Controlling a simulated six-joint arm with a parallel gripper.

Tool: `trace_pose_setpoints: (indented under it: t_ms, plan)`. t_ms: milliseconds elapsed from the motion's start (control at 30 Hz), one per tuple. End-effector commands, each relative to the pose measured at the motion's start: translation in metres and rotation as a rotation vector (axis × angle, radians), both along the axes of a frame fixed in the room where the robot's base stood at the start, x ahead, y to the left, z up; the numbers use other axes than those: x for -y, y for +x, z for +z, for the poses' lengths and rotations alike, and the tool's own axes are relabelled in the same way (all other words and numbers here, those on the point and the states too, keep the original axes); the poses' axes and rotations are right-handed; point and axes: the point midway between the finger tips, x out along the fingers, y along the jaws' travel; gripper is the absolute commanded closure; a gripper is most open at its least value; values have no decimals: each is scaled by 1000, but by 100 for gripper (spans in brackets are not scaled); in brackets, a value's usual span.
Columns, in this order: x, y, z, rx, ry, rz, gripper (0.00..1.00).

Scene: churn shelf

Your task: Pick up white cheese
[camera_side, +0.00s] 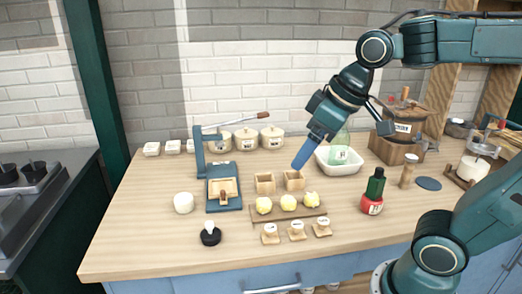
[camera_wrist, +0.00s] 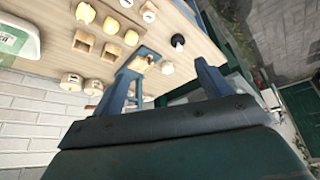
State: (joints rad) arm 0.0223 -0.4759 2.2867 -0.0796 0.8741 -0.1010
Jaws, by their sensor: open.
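A plain white cylinder (camera_side: 183,203), which looks like the white cheese, stands upright on the left part of the wooden counter, left of the blue press. It also shows in the wrist view as a small pale round thing (camera_wrist: 167,69) beside the press. My gripper (camera_side: 301,164) is in the air above the middle of the counter, to the right of the cylinder and higher than it. In the wrist view its two blue fingers (camera_wrist: 163,75) are spread apart with nothing held between them.
A blue press (camera_side: 224,205) stands right of the cylinder, and a black stamp (camera_side: 210,235) in front. Yellow balls lie on a board (camera_side: 287,214), with small wooden boxes (camera_side: 265,183) behind. Lidded pots (camera_side: 246,139) line the back. The counter's left front (camera_side: 130,240) is clear.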

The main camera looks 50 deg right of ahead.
Motion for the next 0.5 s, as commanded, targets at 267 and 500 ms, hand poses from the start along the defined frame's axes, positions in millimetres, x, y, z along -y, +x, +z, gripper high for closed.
trace_pose_setpoints:
  t_ms: [267, 500]
  plan:
    - [-4, 68, 5, -27, -13, 111, 23]
    - [-7, 127, -3, -43, -20, 208, 23]
